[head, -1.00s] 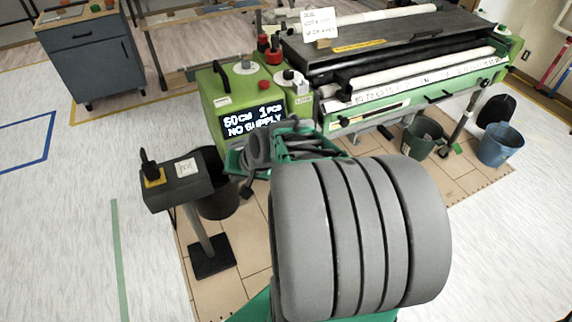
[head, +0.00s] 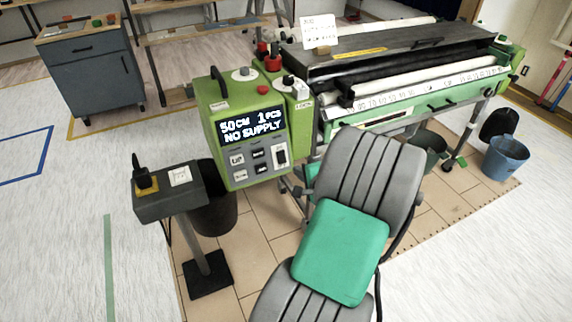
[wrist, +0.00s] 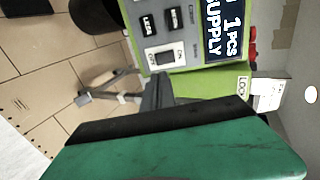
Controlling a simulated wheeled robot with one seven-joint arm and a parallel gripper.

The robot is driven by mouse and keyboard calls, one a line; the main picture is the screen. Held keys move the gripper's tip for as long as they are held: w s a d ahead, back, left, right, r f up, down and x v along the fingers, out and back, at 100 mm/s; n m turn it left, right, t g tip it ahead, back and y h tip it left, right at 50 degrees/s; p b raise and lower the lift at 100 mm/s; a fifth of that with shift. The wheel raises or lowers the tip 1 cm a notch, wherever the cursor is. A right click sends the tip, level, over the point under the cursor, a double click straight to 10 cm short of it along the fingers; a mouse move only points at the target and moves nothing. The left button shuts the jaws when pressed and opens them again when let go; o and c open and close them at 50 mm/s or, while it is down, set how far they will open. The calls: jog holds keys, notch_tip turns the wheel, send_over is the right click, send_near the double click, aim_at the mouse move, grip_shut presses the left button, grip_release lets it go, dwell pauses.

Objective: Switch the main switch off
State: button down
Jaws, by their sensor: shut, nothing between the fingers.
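The green control box (head: 222,168) of the paster shows a lit display reading "50cm 1pcs NO SUPPLY". Below the display are several dark buttons and a larger white-framed rocker switch (head: 281,150) at the panel's lower right. This rocker also shows in the wrist view (wrist: 165,58), where the panel is turned sideways. Which switch is labelled as the main one is too small to read. My gripper (wrist: 156,88) is shut and empty, a little below the rocker in the wrist view, with no visible contact. In the head view my arm hides it.
A grey post-mounted box (head: 170,192) with a black knob on yellow stands left, before a dark bin (head: 216,212). The paster's rollers and frame (head: 400,112) extend right. A blue bucket (head: 505,157) stands far right. The floor at left is clear.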

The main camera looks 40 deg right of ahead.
aim_at(281, 155)
jog(key=b+x, duration=0.1)
jog(key=x, duration=1)
jog(key=shift+f, duration=0.1)
jog(key=shift+f+b, duration=0.4)
jog(key=shift+b, duration=0.45)
jog(key=t+b, duration=0.1)
jog(key=b, duration=0.1)
jog(key=shift+w+f+b, duration=0.15)
jog(key=shift+f+b, duration=0.05)
jog(key=shift+b, duration=0.1)
jog(key=shift+r+p, duration=0.4)
jog(key=shift+r, duration=0.05)
jog(key=shift+w+d+r+p, duration=0.1)
jog(key=shift+w+r+p, duration=0.05)
jog(key=shift+r+p, duration=0.3)
jog(key=shift+w+d+r+p, duration=0.1)
jog(key=shift+w+r+p, duration=0.1)
jog(key=shift+r, duration=0.3)
jog(key=shift+a, duration=0.1)
